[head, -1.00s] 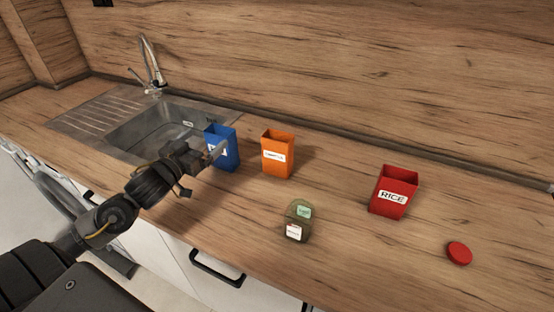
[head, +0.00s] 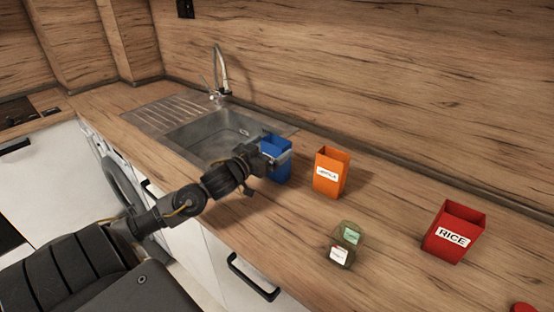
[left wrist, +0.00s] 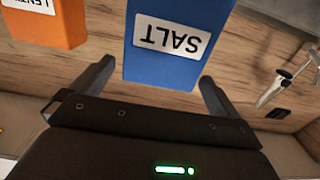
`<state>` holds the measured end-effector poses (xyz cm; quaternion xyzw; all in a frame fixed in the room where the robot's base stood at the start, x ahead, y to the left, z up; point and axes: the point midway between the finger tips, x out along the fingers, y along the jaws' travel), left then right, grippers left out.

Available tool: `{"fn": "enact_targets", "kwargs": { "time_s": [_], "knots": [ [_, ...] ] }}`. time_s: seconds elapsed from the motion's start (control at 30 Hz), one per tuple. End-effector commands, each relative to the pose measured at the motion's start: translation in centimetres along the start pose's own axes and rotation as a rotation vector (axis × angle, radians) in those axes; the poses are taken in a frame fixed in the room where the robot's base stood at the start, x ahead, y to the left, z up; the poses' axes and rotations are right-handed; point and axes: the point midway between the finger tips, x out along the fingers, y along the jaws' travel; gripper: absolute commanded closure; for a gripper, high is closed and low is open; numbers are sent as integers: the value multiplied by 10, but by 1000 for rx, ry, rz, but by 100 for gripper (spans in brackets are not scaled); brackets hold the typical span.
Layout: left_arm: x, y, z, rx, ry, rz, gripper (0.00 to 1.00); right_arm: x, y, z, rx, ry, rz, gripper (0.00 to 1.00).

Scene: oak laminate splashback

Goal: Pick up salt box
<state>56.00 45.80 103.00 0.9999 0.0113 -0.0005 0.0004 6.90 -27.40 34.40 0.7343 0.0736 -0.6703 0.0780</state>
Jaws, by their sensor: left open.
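The salt box is the blue open-topped box (head: 277,160) on the counter beside the sink in the head view. In the left wrist view the blue box (left wrist: 170,62) shows upside down with a white SALT label. My left gripper (head: 281,157) is open at the blue box and hides part of it in the head view. In the left wrist view its two fingers (left wrist: 151,84) stand apart, one to each side of the box, with a gap showing on both sides. My right gripper is not in view.
An orange box (head: 331,181) stands just right of the blue box. A green glass jar (head: 346,244) and a red RICE box (head: 454,237) stand farther right. A red lid (head: 523,307) is at the lower right edge. The sink (head: 208,142) and faucet (head: 221,72) are to the left.

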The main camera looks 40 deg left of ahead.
Motion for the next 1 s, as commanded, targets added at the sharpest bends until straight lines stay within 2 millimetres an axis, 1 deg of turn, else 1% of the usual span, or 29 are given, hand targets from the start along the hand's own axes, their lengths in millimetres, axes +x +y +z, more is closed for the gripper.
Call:
{"fn": "enact_targets", "kwargs": {
  "time_s": [0.1, 0.17, 0.3, 0.4, 0.5, 0.77, 0.87, 1.0],
  "knots": [
    [2, 0, 0, 0, 0, 0, 0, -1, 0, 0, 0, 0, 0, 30],
    [7, 0, -2, -1, 2, 0, 0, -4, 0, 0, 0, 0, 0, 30],
    [28, 0, -5, -1, 3, 0, 0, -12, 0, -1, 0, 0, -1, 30],
    [42, 0, -3, 0, 1, 0, 0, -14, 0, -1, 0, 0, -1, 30],
    [50, 0, -2, 0, 1, 1, 0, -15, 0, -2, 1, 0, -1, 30],
    [52, 0, -1, 1, 0, 1, 0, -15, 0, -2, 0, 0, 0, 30],
    [52, 0, -1, 1, 0, 1, 12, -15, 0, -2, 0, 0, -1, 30],
    [52, 0, -1, 1, 0, 1, 30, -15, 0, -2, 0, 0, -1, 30]
  ]
}}
